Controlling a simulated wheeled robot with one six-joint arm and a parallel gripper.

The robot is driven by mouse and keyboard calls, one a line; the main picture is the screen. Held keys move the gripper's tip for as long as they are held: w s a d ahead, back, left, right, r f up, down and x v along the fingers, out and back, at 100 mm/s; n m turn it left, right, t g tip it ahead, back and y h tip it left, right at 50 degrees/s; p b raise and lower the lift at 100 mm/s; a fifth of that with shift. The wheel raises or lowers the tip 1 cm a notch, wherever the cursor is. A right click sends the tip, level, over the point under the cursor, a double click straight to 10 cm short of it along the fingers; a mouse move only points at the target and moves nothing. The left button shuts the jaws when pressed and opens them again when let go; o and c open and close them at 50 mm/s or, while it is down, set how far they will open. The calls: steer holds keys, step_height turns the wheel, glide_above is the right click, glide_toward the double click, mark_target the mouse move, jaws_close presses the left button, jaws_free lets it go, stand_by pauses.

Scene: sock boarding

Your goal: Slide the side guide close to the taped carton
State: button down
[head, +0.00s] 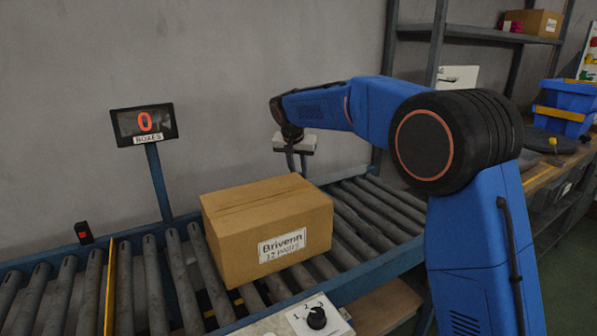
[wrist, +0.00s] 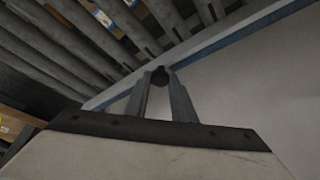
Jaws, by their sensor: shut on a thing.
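The closed brown carton (head: 267,228), labelled "Brivenn", sits on the conveyor rollers, with a seam along its top. My gripper (head: 302,172) is just behind the carton's far side, pointing down by the far edge of the conveyor. In the wrist view, my gripper (wrist: 160,82) has its two fingers closed on a small dark round knob (wrist: 160,75). The knob is beside a pale rail (wrist: 212,40) running along the roller edge, which seems to be the side guide. The carton hides this spot in the head view, so the gap between guide and carton cannot be told.
The roller conveyor (head: 375,213) has bare rollers on both sides of the carton. A counter display (head: 144,124) reading 0 stands at the back left. A yellow bar (head: 110,285) crosses the rollers at left. A dial panel (head: 317,318) is in front. Blue bins (head: 563,105) are at right.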

steer(key=s+d, duration=0.5)
steer(key=s, duration=0.2)
steer(key=shift+s, duration=0.35)
steer(key=shift+d, duration=0.1)
steer(key=c, duration=1.5)
jaws_free()
steer(key=v, duration=1.7)
steer(key=shift+r, duration=0.25)
